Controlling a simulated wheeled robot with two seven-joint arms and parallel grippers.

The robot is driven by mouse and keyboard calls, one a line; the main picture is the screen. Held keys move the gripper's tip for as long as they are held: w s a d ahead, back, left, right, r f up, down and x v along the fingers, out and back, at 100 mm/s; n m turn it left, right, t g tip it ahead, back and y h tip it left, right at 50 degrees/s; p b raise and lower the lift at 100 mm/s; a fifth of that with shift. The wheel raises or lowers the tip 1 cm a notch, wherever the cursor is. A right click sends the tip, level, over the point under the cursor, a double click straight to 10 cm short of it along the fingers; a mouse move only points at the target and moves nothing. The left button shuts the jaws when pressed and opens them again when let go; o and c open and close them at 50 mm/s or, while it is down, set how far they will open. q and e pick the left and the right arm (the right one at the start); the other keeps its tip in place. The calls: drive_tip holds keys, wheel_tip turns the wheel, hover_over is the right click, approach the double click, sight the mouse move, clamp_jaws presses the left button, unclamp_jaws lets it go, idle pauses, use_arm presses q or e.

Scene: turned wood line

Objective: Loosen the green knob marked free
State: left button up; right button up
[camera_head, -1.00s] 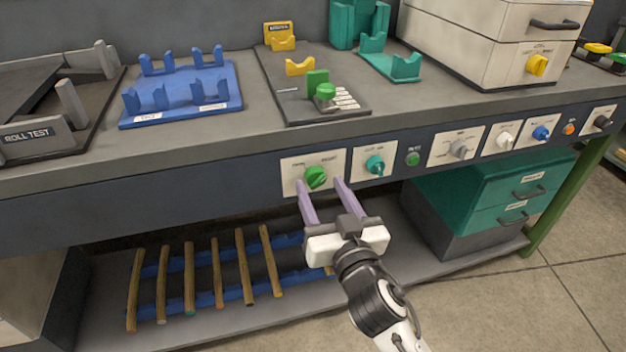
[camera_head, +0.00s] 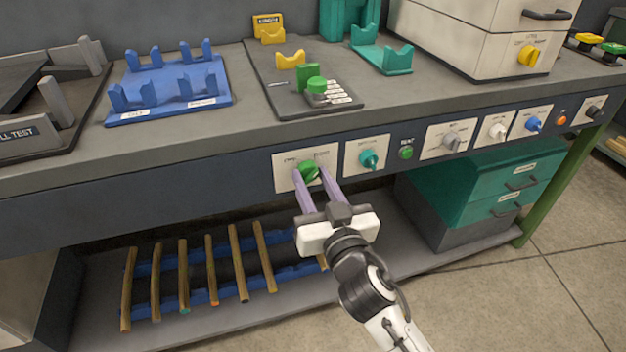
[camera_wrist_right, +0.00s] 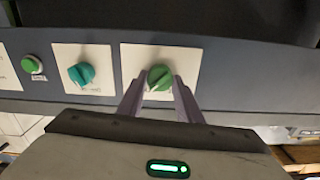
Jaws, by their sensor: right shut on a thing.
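The green knob (camera_head: 309,171) sits on a white plate (camera_head: 284,176) on the dark front panel of the bench. The plate's lettering is too small to read surely. My right gripper (camera_head: 312,176) is shut on the green knob, one purple finger on each side of it. The knob also shows in the right wrist view (camera_wrist_right: 160,76), between the fingertips (camera_wrist_right: 157,84). Its ridge looks tilted there. My left gripper is not in view.
A teal knob (camera_head: 369,159) and a green button (camera_head: 405,152) lie close to the right on the same panel. Further knobs follow. Below, a shelf holds several wooden rods (camera_head: 210,270) and a teal drawer box (camera_head: 470,200). A blue rack (camera_head: 170,85) stands on the bench top.

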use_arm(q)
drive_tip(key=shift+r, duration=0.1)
use_arm(e)
drive_tip(key=shift+n+p, duration=0.3)
drive_tip(key=shift+n, duration=0.5)
drive_tip(key=n+p, duration=0.1)
drive_tip(key=n, duration=0.1)
drive_tip(key=shift+n, duration=0.3)
drive_tip(key=n+p, duration=0.1)
drive_tip(key=n, duration=0.2)
drive_tip(key=shift+n, duration=0.3)
drive_tip(key=n, duration=0.2)
drive_tip(key=shift+n+p, duration=0.35)
drive_tip(key=shift+n, duration=0.05)
drive_tip(key=n, duration=0.4)
drive_tip(key=shift+p, duration=0.4)
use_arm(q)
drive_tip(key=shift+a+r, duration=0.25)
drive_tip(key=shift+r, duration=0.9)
use_arm(e)
drive_tip(key=shift+n, duration=1.7)
